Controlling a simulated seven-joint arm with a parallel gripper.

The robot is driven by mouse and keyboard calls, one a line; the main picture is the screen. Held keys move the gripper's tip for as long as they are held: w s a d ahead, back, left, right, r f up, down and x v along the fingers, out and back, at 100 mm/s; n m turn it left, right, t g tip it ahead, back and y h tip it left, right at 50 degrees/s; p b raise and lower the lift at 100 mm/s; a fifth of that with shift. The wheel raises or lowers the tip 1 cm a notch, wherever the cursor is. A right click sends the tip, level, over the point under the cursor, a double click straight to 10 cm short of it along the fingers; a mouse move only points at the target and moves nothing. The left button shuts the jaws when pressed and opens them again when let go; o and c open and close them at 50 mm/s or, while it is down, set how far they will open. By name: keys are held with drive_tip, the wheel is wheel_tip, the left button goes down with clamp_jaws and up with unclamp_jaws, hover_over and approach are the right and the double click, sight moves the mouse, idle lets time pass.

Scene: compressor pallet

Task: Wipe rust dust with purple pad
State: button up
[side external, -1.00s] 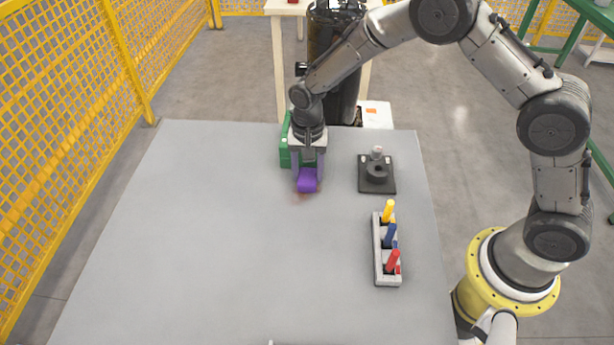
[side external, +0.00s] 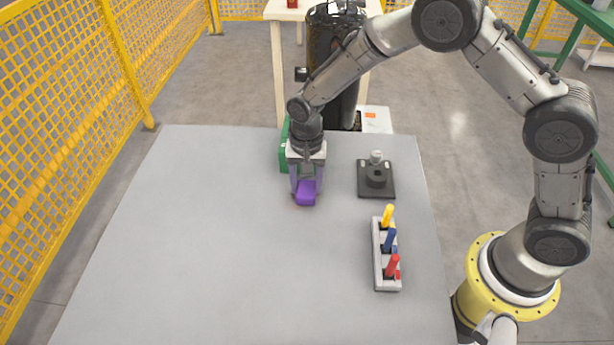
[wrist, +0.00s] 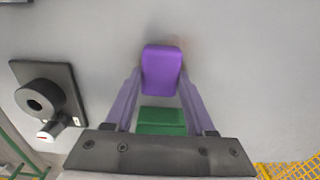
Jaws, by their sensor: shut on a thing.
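The purple pad (side external: 306,197) is held between the fingers of my gripper (side external: 307,183), low at the grey table's surface in the upper middle of the side view. The pad also shows in the wrist view (wrist: 161,72), between the two lilac fingers of my gripper (wrist: 160,84). A faint brownish trace of rust dust (wrist: 181,43) shows beside the pad's far edge in the wrist view. Whether the pad presses on the table is hard to tell.
A green block (side external: 284,158) stands just behind my gripper. A black plate with a round fitting (side external: 376,179) lies to the right. A grey rack (side external: 379,270) holds yellow, blue and red pieces nearer the right edge. The left and front of the table (side external: 200,260) are clear.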

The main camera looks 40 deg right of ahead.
sight(299, 210)
drive_tip(key=shift+s+a+f, duration=0.15)
drive_tip(key=shift+s+a, duration=0.65)
drive_tip(key=shift+s, duration=0.05)
drive_tip(key=shift+s+a+f, duration=0.15)
drive_tip(key=shift+s+a, duration=0.6)
drive_tip(key=shift+s, duration=0.1)
drive_tip(key=shift+w+a, duration=0.5)
drive_tip(key=shift+a, duration=0.1)
drive_tip(key=shift+w+d+r, duration=0.15)
drive_tip(key=shift+w+d, duration=0.65)
drive_tip(key=shift+w, duration=0.05)
drive_tip(key=shift+w+d+r, duration=0.1)
drive_tip(key=shift+w+d, duration=0.7)
drive_tip(key=shift+w, duration=0.05)
drive_tip(key=shift+w+d+f, duration=0.15)
drive_tip(key=shift+w+d, duration=1.25)
drive_tip(key=shift+w, duration=0.05)
drive_tip(key=shift+s+a, duration=0.1)
drive_tip(key=shift+s+a, duration=1.85)
drive_tip(key=shift+s+a+f, duration=0.1)
drive_tip(key=shift+s+a, duration=0.9)
drive_tip(key=shift+s, duration=0.1)
